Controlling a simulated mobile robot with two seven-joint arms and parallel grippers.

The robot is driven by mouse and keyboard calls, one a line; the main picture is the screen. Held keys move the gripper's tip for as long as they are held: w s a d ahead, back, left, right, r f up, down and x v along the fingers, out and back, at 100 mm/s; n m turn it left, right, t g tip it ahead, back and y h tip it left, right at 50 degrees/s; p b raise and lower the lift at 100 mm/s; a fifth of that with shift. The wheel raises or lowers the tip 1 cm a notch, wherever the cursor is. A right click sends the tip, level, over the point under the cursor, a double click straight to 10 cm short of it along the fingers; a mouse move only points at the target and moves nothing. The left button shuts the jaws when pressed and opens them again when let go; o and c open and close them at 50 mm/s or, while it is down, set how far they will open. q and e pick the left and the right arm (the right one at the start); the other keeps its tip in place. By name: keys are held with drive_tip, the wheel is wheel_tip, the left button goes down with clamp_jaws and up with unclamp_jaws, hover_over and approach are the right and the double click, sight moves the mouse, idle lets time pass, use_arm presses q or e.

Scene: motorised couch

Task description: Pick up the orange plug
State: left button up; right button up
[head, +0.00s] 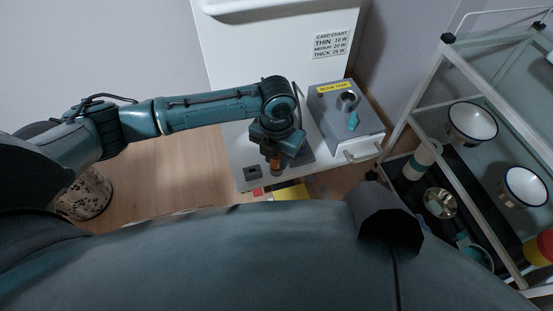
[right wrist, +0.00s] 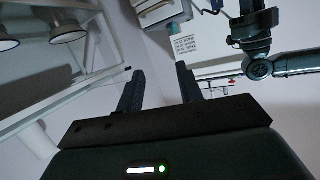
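The orange plug (head: 275,168) shows as a small orange-brown piece under my left gripper (head: 275,160), above the white work surface (head: 243,157). My left gripper points down at it. The fingers are dark and small there, and I cannot tell whether they are closed on the plug or only around it. My left arm also shows at the upper right of the right wrist view. My right gripper (right wrist: 160,88) has its two dark fingers well apart with nothing between them. It does not show in the head view.
A grey box (head: 340,125) with a yellow label, a round metal fitting and a teal piece stands right of the left gripper. A dark square socket block (head: 253,172) lies left of it. A trolley (head: 425,80) with white bowls stands at the right.

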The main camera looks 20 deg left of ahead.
use_arm(q)
drive_tip(key=c, duration=0.4)
use_arm(e)
drive_tip(key=shift+s+a+f, duration=0.1)
drive_tip(key=shift+f, duration=0.1)
